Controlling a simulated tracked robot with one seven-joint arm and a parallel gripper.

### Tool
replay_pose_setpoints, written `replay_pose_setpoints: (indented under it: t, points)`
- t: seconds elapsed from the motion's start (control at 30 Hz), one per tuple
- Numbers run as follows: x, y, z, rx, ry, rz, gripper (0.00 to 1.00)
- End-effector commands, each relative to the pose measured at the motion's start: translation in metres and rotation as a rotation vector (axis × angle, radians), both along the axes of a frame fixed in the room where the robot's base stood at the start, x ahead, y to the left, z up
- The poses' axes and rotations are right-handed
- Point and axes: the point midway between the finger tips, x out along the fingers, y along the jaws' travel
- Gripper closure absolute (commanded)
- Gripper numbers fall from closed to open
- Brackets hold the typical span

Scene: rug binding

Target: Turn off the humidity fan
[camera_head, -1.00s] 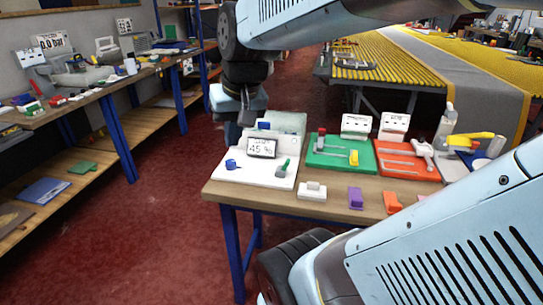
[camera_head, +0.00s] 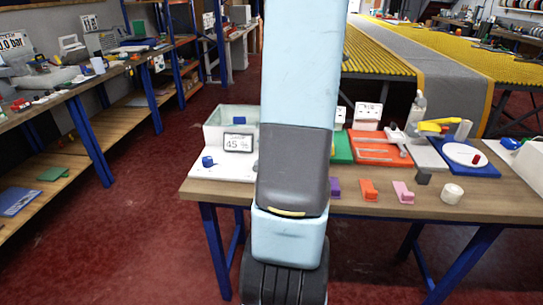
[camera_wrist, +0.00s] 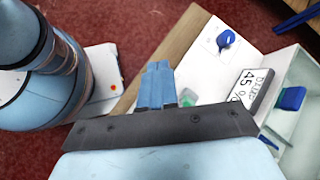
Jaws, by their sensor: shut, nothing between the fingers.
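The white humidity unit (camera_head: 222,172) stands at the left end of the bench, with a "45 %" display (camera_head: 238,143) and a blue knob (camera_head: 208,162) on its base. My arm hides its right part in the head view. In the wrist view the display (camera_wrist: 250,88) and blue knob (camera_wrist: 226,38) are right of my gripper (camera_wrist: 157,68). Another blue part (camera_wrist: 291,97) is in the open-topped box behind the display. My gripper is shut and empty, over the unit's edge; contact cannot be told.
A green panel (camera_head: 341,148) and a red panel (camera_head: 375,150) lie right of my arm. Purple, orange (camera_head: 368,190) and pink (camera_head: 403,193) blocks and a white roll (camera_head: 452,194) line the bench front. Red floor lies open at left.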

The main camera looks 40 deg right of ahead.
Motion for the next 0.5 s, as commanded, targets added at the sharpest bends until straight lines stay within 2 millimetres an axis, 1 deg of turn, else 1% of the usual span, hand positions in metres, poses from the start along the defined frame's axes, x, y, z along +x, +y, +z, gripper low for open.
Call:
replay_pose_setpoints:
  t: [0.03,0.17,0.3,0.4,0.5]
  points:
    - [-0.004,-0.017,-0.01,0.053,0.013,-0.066,1.0]
    - [-0.014,-0.055,-0.032,0.185,0.027,-0.229,1.0]
    - [-0.031,-0.095,-0.056,0.323,0.028,-0.401,1.0]
    - [-0.045,-0.119,-0.071,0.407,0.024,-0.503,1.0]
    - [-0.056,-0.138,-0.084,0.469,0.016,-0.583,1.0]
